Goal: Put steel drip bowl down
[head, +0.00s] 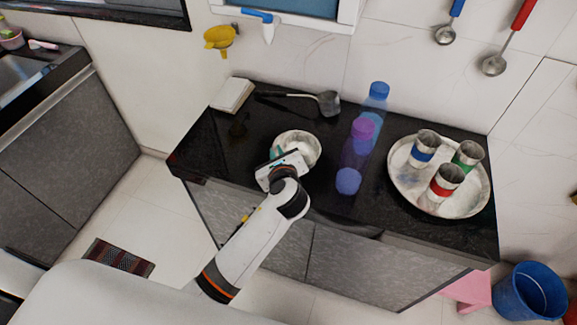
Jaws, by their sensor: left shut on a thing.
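The steel drip bowl (309,140) is a round, shiny bowl at the front middle of the black counter (225,150) in the head view. My left gripper (287,160) is at the bowl's near left rim and shut on it. The gripper's body hides the near part of the bowl. The bowl is over the counter top; I cannot tell whether its base touches the surface. My right gripper is not in view.
Purple and blue bottles (359,140) stand close to the right of the bowl. A steel tray (400,190) with three cups is farther right. The counter's left part is mostly clear.

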